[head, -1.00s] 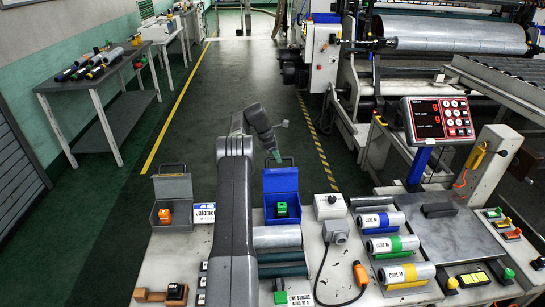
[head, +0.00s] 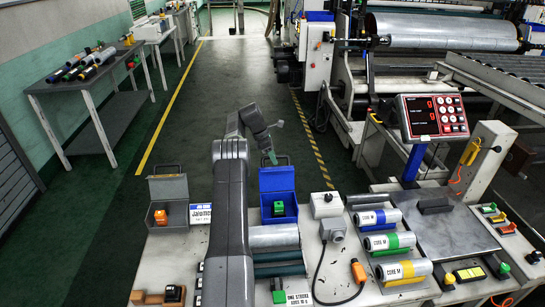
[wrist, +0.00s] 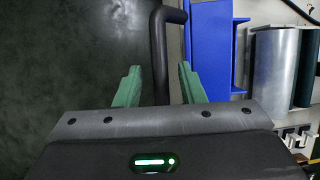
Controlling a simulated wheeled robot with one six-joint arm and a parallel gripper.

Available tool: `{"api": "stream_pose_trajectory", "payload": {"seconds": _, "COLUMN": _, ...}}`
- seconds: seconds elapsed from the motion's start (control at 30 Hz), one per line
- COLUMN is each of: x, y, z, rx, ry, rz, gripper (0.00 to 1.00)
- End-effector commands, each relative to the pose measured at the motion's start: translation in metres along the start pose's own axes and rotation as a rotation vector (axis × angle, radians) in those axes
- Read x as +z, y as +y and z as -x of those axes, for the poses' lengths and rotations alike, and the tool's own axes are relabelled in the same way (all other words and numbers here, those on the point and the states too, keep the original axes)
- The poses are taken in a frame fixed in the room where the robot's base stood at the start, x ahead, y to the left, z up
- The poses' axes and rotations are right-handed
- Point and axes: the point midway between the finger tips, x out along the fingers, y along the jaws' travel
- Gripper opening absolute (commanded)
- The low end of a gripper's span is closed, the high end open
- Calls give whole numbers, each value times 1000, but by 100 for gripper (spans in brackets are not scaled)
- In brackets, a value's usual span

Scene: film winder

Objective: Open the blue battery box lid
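The blue battery box (head: 265,213) stands on the bench with its blue lid (head: 277,180) upright at the back and a green block (head: 279,208) inside. The lid's dark handle (head: 283,160) rises at its top edge. My gripper (head: 271,158) is at this handle, its green fingers pointing down. In the wrist view the green fingers (wrist: 157,85) are apart, on either side of the black handle bar (wrist: 159,60). A gap shows on both sides of the bar. The blue lid or box (wrist: 208,45) is just right of the fingers.
A grey box (head: 160,221) with an upright lid and an orange block stands to the left. A grey roller (head: 272,236) lies in front of the blue box. A white switch box (head: 326,204) is close on the right. Dark floor is clear behind the bench.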

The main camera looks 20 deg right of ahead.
Motion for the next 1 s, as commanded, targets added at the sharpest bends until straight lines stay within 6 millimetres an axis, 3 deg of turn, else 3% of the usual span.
{"api": "stream_pose_trajectory", "payload": {"seconds": 0.27, "x": 0, "y": 1, "z": 15, "rx": 4, "ry": -1, "rz": -2, "gripper": 36}}
{"api": "stream_pose_trajectory", "payload": {"seconds": 0.5, "x": 1, "y": 0, "z": 58, "rx": 2, "ry": 0, "rz": 1, "gripper": 36}}
{"api": "stream_pose_trajectory", "payload": {"seconds": 0.6, "x": 2, "y": -1, "z": 66, "rx": 0, "ry": 0, "rz": 1, "gripper": 36}}
{"api": "stream_pose_trajectory", "payload": {"seconds": 1.0, "x": -1, "y": -1, "z": 75, "rx": -1, "ry": 0, "rz": 1, "gripper": 36}}
